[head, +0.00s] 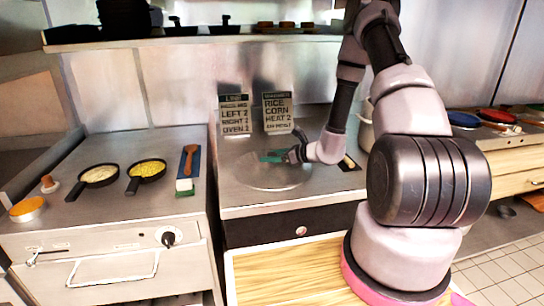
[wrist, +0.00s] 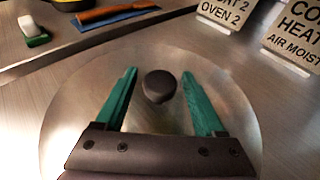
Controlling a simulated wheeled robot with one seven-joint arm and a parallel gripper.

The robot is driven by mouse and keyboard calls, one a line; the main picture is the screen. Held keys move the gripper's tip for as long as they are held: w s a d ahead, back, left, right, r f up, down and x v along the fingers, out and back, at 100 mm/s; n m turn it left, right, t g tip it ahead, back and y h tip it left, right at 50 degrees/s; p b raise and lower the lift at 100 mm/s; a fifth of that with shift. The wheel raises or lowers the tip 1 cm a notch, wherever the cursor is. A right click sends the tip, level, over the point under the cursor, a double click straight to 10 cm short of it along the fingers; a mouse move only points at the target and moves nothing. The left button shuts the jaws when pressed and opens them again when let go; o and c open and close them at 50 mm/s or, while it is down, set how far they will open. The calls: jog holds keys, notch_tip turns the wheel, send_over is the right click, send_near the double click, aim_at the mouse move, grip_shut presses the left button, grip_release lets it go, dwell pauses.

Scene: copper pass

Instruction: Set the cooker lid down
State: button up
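The cooker lid is a wide round silvery disc (wrist: 75,105) with a dark round knob (wrist: 159,86) at its middle. In the head view the lid (head: 250,179) appears to lie flat on the steel counter, in front of two signs. My gripper (wrist: 159,73) is open, with one green finger on each side of the knob and a visible gap on both sides. In the head view my gripper (head: 270,157) is low over the lid, and the knob cannot be made out there. Whether the lid's underside touches the counter everywhere is hidden.
Two printed signs (head: 277,113) stand behind the lid. A pale pot (head: 366,128) is partly hidden behind my arm. To the left, two black pans (head: 147,171) and a wooden spoon (head: 190,160) lie on the range. A shelf (head: 190,38) runs above.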

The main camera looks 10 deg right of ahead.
jog(key=shift+r, duration=0.1)
jog(key=shift+s+d+r, duration=0.15)
jog(key=shift+d, duration=0.05)
jog(key=v, duration=1.1)
jog(key=shift+s+d, duration=0.15)
jog(key=shift+s, duration=0.05)
jog(key=s+a+r+n+g, duration=0.45)
jog(key=r+n, duration=0.25)
jog(key=r, duration=0.2)
jog(key=s+a+r+n+g, duration=0.35)
jog(key=s+r+n, duration=0.2)
jog(key=r, duration=0.35)
jog(key=s+d+r+n+t+h, duration=0.2)
jog(key=s+d+r+n+h, duration=0.1)
jog(key=s+r+n+h, duration=0.1)
jog(key=s+d+r+n+t+h, duration=0.2)
jog(key=s+r+n+t+h, duration=0.1)
jog(key=s+r+n, duration=0.3)
notch_tip(320, 180, up, 5)
jog(key=shift+s+d+f+h, duration=0.15)
jog(key=shift+s+d+h, duration=0.25)
jog(key=shift+s, duration=0.6)
